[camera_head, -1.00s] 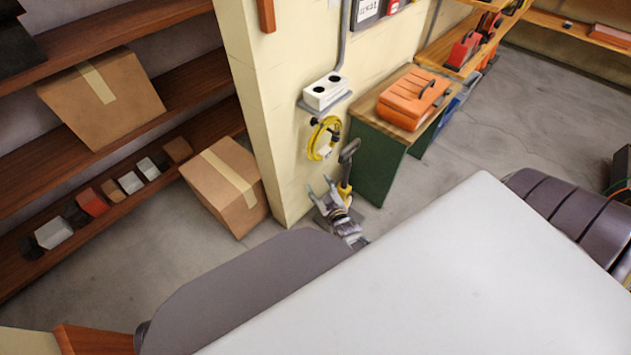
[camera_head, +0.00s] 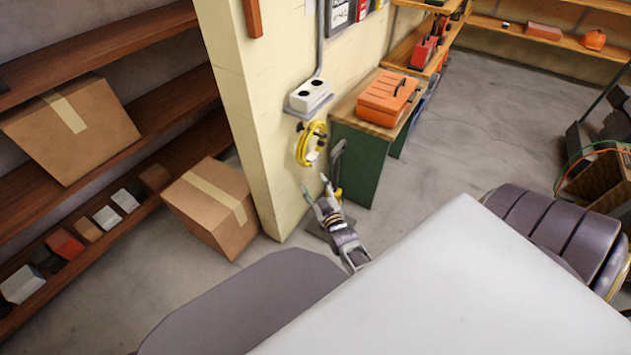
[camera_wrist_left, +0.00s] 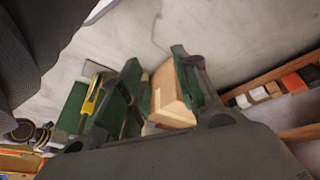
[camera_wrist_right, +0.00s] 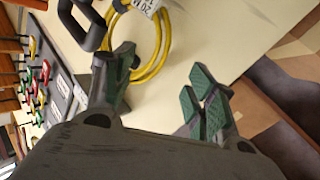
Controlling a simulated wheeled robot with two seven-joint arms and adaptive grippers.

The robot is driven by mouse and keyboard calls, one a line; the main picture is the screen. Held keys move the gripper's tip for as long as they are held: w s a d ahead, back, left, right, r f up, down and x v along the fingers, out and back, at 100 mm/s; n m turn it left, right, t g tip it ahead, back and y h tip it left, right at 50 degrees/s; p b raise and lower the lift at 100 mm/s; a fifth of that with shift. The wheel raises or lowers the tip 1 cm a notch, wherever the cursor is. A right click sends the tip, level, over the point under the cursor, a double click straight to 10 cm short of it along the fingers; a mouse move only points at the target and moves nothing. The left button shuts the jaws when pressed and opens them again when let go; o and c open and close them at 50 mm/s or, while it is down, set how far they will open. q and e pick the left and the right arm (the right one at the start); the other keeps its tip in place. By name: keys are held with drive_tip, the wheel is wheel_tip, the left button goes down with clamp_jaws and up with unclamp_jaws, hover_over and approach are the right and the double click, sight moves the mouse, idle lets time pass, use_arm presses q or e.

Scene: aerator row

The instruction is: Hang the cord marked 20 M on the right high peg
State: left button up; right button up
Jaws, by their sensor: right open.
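A coiled yellow cord (camera_head: 303,147) hangs on the cream wall below a white socket box. In the right wrist view the cord (camera_wrist_right: 162,48) shows just beyond the fingers, with a white tag (camera_wrist_right: 141,5) that appears to read 20 M. My right gripper (camera_head: 315,186) is open and empty, below the cord in the head view. Its spread fingers (camera_wrist_right: 160,78) also show in the right wrist view, with no cord between them. My left gripper (camera_wrist_left: 155,75) is open and empty in its wrist view. I cannot make out the right high peg.
The white socket box (camera_head: 308,96) sits above the cord. A green bench (camera_head: 357,160) carrying an orange case (camera_head: 388,97) stands right of it. A cardboard box (camera_head: 211,206) stands on the floor to the left, beside brown shelves (camera_head: 168,105). Open floor (camera_head: 480,105) lies behind.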

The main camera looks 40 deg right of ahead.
sight(304, 164)
use_arm(q)
drive_tip(key=shift+f, duration=0.15)
use_arm(e)
drive_tip(key=shift+w, duration=0.15)
drive_tip(key=shift+b+x, duration=1.2)
drive_tip(key=shift+x, duration=2.35)
drive_tip(key=shift+b+x, duration=0.7)
drive_tip(key=shift+x, duration=1.25)
use_arm(q)
wheel_tip(304, 164, down, 10)
drive_tip(key=d+t+h, duration=0.1)
drive_tip(key=d, duration=0.1)
drive_tip(key=shift+w+d+n+t+b, duration=0.3)
drive_tip(key=shift+w+b, duration=0.05)
drive_tip(key=shift+b, duration=0.05)
use_arm(e)
drive_tip(key=shift+x, duration=1.25)
use_arm(q)
drive_tip(key=shift+w+h, duration=0.1)
drive_tip(key=shift+h, duration=0.2)
use_arm(e)
drive_tip(key=shift+d, duration=0.1)
drive_tip(key=shift+c, duration=1)
use_arm(q)
drive_tip(key=shift+w+r, duration=0.1)
drive_tip(key=shift+r, duration=0.15)
use_arm(e)
drive_tip(key=shift+f, duration=0.1)
clamp_jaws()
